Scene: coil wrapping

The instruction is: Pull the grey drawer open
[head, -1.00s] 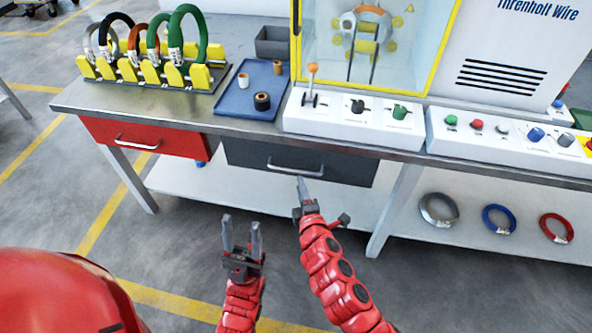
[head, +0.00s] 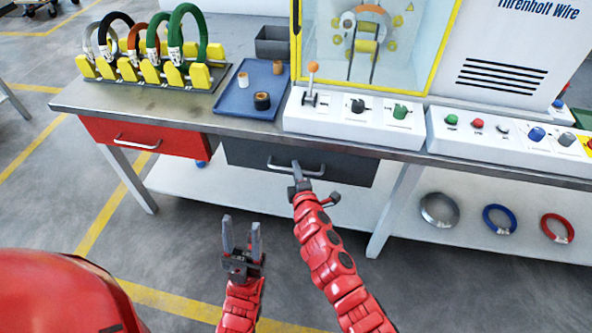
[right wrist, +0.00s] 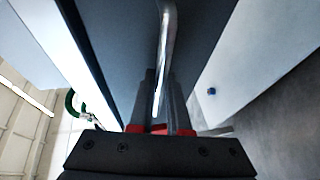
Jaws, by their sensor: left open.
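The grey drawer (head: 245,157) is under the bench top, its front flush beneath the edge. Its pale bar handle (head: 315,172) runs across the front and also shows in the right wrist view (right wrist: 168,30). My right gripper (head: 297,170) is at the handle's middle. In the right wrist view my right gripper's fingers (right wrist: 161,95) stand close together on either side of the bar, shut on it. My left gripper (head: 242,235) is open and empty, low in front of the bench and apart from the drawer.
A red drawer (head: 180,142) is to the left. A bench leg (head: 394,212) stands just right of the grey drawer. Wire coils, including a blue one (head: 499,219), lie on the lower shelf (head: 215,190). The floor in front is clear.

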